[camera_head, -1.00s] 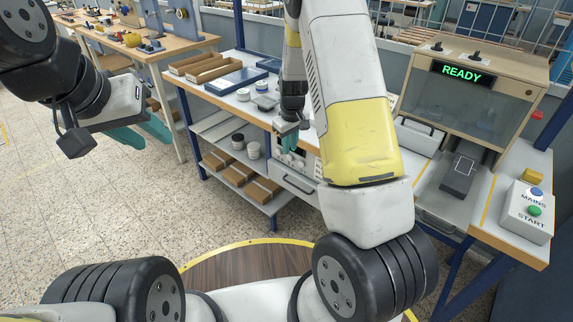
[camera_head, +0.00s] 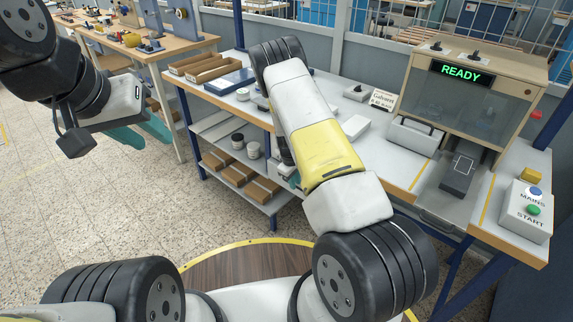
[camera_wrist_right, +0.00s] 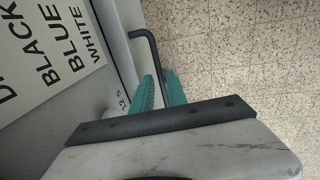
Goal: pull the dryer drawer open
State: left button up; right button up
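The dryer is mostly hidden behind my right arm in the head view. In the right wrist view its grey front (camera_wrist_right: 117,62) runs down the left side, and a dark bent bar handle (camera_wrist_right: 147,45) stands out from it. In the head view only a bit of teal of the right gripper (camera_head: 294,180) shows below the arm. I cannot tell whether the drawer is out. My left gripper (camera_head: 140,131) is open and empty at the left.
Lower shelves (camera_head: 232,172) hold jars and brown boxes. A lettered label (camera_wrist_right: 50,45) lies left of the handle. Open floor (camera_head: 90,215) lies in front.

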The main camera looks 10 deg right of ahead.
jog(key=shift+f, duration=0.2)
jog(key=shift+c, duration=0.5)
grip_shut()
dwell(0.9)
